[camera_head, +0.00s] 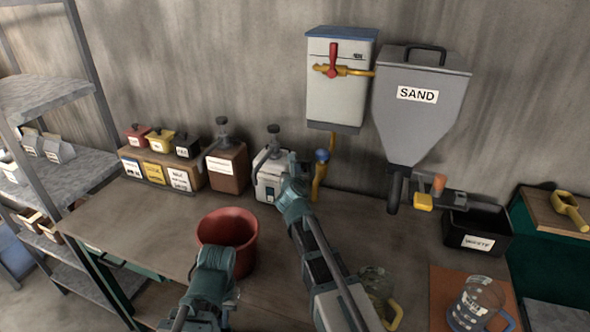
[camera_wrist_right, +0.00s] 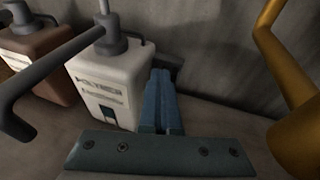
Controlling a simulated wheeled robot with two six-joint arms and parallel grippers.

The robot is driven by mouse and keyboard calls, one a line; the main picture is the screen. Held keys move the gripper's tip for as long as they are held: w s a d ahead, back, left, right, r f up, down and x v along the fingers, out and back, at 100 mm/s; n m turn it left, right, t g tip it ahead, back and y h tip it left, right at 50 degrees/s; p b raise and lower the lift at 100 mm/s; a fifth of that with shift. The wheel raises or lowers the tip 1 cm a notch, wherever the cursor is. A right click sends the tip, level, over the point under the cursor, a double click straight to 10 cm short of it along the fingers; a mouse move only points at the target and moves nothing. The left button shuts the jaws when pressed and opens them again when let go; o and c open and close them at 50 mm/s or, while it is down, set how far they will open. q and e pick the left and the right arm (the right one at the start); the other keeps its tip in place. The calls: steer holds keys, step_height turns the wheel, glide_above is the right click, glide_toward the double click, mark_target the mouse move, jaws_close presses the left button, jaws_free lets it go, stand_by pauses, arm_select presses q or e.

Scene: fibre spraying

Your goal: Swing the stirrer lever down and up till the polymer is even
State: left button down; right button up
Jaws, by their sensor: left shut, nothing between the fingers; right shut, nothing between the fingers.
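The white polymer canister (camera_head: 270,182) stands near the wall, with a grey pump head and spout on top. It fills the middle of the right wrist view (camera_wrist_right: 105,90), where a small dark window shows low on its front. My right gripper (camera_head: 293,162) is at the canister's right side, its fingers (camera_wrist_right: 162,100) shut together and empty. A dark grey piece (camera_wrist_right: 168,66), perhaps the stirrer lever, shows partly behind the fingertips; I cannot tell whether they touch it. My left gripper (camera_head: 214,262) is shut, in front of the red bucket, its fingertips largely hidden.
The red bucket (camera_head: 229,233) stands on the bench. A brown canister (camera_head: 227,167) is left of the polymer. A yellow pipe (camera_head: 318,185) rises close to my right gripper. The sand hopper (camera_head: 418,120), waste bin (camera_head: 476,234) and jug (camera_head: 475,304) are to the right.

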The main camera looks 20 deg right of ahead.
steer(key=o, duration=0.5)
steer(key=shift+d+f, duration=0.1)
steer(key=shift+d, duration=0.05)
steer(key=shift+c, duration=0.2)
steer(key=o, duration=0.6)
steer(key=shift+c, duration=0.2)
steer(key=shift+a, duration=0.2)
